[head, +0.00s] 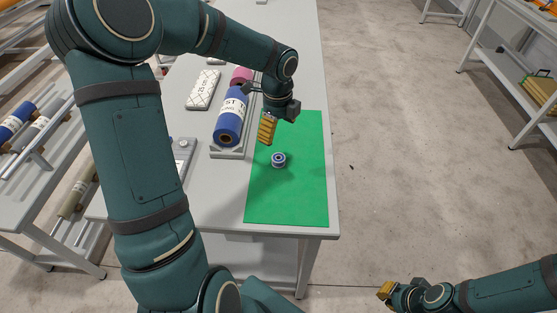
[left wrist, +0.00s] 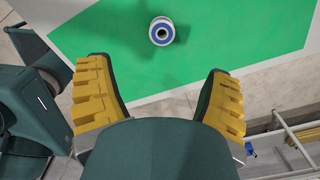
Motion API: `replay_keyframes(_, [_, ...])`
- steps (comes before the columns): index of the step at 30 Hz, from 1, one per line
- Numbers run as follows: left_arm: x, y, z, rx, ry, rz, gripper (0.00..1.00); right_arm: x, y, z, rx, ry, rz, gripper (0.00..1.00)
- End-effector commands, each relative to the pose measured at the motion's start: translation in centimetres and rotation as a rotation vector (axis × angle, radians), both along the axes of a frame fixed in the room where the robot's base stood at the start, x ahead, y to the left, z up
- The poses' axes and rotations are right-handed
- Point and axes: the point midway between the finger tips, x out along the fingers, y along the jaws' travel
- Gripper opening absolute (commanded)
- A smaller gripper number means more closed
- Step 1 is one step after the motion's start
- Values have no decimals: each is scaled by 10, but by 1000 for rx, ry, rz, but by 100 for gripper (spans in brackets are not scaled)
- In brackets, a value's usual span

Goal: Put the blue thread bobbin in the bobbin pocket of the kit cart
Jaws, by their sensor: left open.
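The blue thread bobbin (head: 278,160), with white rims, stands on the green mat (head: 287,205) near the front of the table. It also shows at the top of the left wrist view (left wrist: 162,31). My left gripper (head: 267,129) hangs above the mat, a little behind the bobbin in the head view. Its yellow fingers are spread wide with nothing between them in the left wrist view (left wrist: 160,68). My right gripper (head: 385,291) is low at the bottom right, away from the table; its finger opening is unclear. I cannot make out the kit cart or its bobbin pocket.
A blue roll (head: 230,122) lies on a grey stand left of the mat. Racks with rolls (head: 75,195) stand left; a shelf (head: 510,75) stands far right. Floor right of the table is clear.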

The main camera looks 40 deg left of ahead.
Motion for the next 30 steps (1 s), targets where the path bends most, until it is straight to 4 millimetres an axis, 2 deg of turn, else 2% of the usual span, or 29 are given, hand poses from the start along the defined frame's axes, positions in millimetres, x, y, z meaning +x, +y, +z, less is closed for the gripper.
replay_keyframes(3, [-1, 0, -27, -2, 5, 0, 80, -2, 0, -8, 1, 4, 3, 0])
replay_keyframes(9, [-1, 0, -61, 0, 4, 2, 80, -5, 1, -16, 2, 11, 8, 0])
replay_keyframes(19, [0, 0, -81, 0, 2, 3, 80, -6, 1, -20, 3, 13, 10, 0])
replay_keyframes(27, [3, 0, -119, 0, 3, 3, 80, -3, 1, -34, 1, 7, 9, 0])
replay_keyframes(30, [3, 0, -126, 0, 2, 3, 80, -3, 1, -35, 1, 5, 8, 0])
